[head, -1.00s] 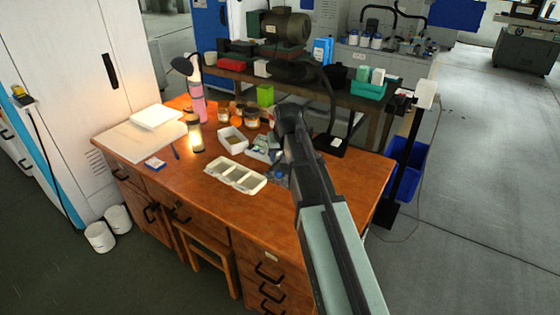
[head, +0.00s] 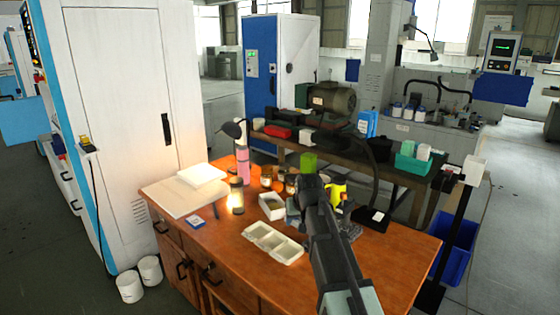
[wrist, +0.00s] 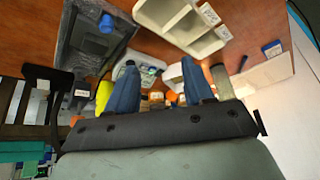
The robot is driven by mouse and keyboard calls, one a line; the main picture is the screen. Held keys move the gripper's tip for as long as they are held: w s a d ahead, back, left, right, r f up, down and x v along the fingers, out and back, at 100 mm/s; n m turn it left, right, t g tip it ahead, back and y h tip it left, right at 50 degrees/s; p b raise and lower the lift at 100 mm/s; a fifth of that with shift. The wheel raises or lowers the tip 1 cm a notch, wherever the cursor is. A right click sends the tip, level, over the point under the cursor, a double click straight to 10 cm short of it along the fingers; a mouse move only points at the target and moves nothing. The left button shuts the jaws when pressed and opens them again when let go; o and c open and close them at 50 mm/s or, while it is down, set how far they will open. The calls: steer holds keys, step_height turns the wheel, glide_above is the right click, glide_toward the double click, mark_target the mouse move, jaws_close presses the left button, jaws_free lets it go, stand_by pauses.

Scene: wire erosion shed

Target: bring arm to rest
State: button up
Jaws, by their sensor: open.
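My gripper (wrist: 161,85) shows in the wrist view with its two blue fingers apart and nothing seen between them. In the head view my dark arm reaches over the wooden desk (head: 225,290), and the arm hides the fingertips. The white compartment tray (head: 273,243) lies on the desk to the left of my arm. It also shows in the wrist view (wrist: 185,25), beyond the fingers. A yellow object (head: 338,192) is just right of my wrist in the head view.
A dark tray (wrist: 85,45) with a blue item shows in the wrist view. A black stand (head: 372,218) is right of my arm. The desk's front right is clear.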

steer(key=w+a+f+n+t+y, duration=0.1)
steer(key=a+n+y, duration=0.15)
steer(key=a, duration=1.55)
steer(key=w+a+f+n+t+y, duration=0.1)
steer(key=a+t+y, duration=0.15)
steer(key=a, duration=1.55)
steer(key=s+a+f+g, duration=0.2)
steer(key=s+a+f, duration=0.35)
steer(key=f, duration=0.35)
steer(key=s+d+f+n+g+h, duration=0.1)
steer(key=s+d+f+g+h, duration=0.1)
steer(key=s+d+f, duration=0.6)
steer(key=s+d+f+g+h, duration=0.2)
steer(key=s+d+f+h, duration=0.15)
steer(key=d+f, duration=0.8)
steer(key=s+d+f+n+g+h, duration=0.15)
steer(key=s+d+f, duration=0.55)
steer(key=f, duration=0.7)
steer(key=s+d+f+m+g+h, duration=0.1)
steer(key=s+d+f+g, duration=0.25)
steer(key=s+d, duration=0.5)
steer(key=s+d+f+m+g+h, duration=0.15)
steer(key=s+d+f, duration=0.25)
steer(key=s+d, duration=0.5)
steer(key=s+d+f+m+g+y, duration=0.1)
steer(key=s+d+m+g+y, duration=0.2)
steer(key=s, duration=1.2)
steer(key=shift+d+f+m+y, duration=0.15)
steer(key=shift+d+m+y, duration=0.2)
steer(key=shift+d+m, duration=0.3)
